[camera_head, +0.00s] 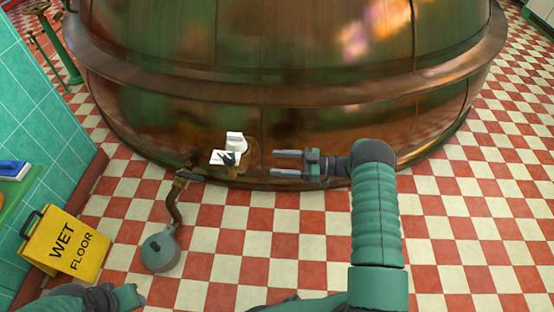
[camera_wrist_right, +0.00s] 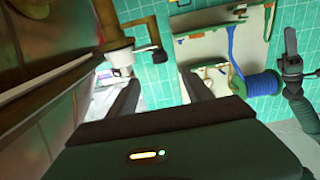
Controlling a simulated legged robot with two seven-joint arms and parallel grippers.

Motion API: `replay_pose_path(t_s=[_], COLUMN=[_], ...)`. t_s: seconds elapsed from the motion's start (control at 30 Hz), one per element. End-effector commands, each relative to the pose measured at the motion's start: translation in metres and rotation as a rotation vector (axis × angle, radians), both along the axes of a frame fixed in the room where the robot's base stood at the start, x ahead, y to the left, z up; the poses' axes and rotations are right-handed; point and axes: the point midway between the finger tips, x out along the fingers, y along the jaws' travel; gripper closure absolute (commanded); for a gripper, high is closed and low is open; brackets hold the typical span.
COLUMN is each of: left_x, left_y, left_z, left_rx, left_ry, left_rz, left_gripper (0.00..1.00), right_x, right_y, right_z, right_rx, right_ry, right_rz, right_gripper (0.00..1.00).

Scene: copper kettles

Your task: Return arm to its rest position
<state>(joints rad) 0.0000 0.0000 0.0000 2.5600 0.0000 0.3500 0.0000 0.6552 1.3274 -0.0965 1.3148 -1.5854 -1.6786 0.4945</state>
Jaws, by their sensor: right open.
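My right arm (camera_head: 375,225) reaches forward from the bottom right of the head view. My right gripper (camera_head: 274,164) is open and empty, its two fingers parallel and apart, pointing left in front of the large copper kettle (camera_head: 340,140). A white fitting (camera_head: 236,143) on the kettle's lower side is just left of the fingertips, with a visible gap. In the right wrist view the two dark fingers (camera_wrist_right: 160,92) are spread, with nothing between them. The white fitting (camera_wrist_right: 120,55) shows beyond the left finger. Part of my left arm shows at the bottom left; its gripper cannot be made out.
A bent pipe (camera_head: 172,205) with a grey round end (camera_head: 160,251) is left of the fitting. A yellow wet-floor sign (camera_head: 65,243) stands at the left by a teal tiled wall (camera_head: 40,130). The red and white checkered floor (camera_head: 470,240) is clear at the right.

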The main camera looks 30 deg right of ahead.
Motion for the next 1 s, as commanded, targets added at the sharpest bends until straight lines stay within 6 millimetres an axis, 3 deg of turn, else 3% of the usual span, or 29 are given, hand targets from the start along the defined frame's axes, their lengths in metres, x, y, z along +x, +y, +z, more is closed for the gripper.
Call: replay_pose_path(t_s=[0.23, 0.27, 0.43, 0.5, 0.53, 0.57, 0.63, 0.7, 0.8, 1.0], left_x=[0.0, 0.0, 0.0, 0.0, 0.0, 0.0, 0.0, 0.0, 0.0, 0.0], left_y=[0.0, 0.0, 0.0, 0.0, 0.0, 0.0, 0.0, 0.0, 0.0, 0.0], left_z=[0.0, 0.0, 0.0, 0.0, 0.0, 0.0, 0.0, 0.0, 0.0, 0.0], left_rx=[0.0, 0.0, 0.0, 0.0, 0.0, 0.0, 0.0, 0.0, 0.0, 0.0], left_ry=[0.0, 0.0, 0.0, 0.0, 0.0, 0.0, 0.0, 0.0, 0.0, 0.0], left_rz=[0.0, 0.0, 0.0, 0.0, 0.0, 0.0, 0.0, 0.0, 0.0, 0.0], left_gripper=[0.64, 0.64, 0.64, 0.64, 0.64, 0.64, 0.64, 0.64, 0.64, 0.64], right_x=[0.009, 0.017, 0.096, 0.107, 0.104, 0.095, 0.058, 0.005, -0.06, -0.164], right_y=[0.002, 0.002, 0.008, 0.011, 0.013, 0.016, 0.028, 0.045, 0.066, 0.105], right_z=[0.005, 0.009, 0.06, 0.079, 0.084, 0.087, 0.088, 0.08, 0.068, 0.054], right_rx=[-0.019, -0.035, -0.244, -0.339, -0.376, -0.41, -0.477, -0.53, -0.571, -0.618], right_ry=[-0.003, -0.005, 0.046, 0.139, 0.193, 0.256, 0.429, 0.617, 0.819, 1.098], right_rz=[-0.024, -0.05, -0.4, -0.578, -0.646, -0.707, -0.817, -0.875, -0.892, -0.847], right_gripper=[0.41, 0.41, 0.41, 0.41, 0.41, 0.41, 0.41, 0.41, 0.41, 0.41])
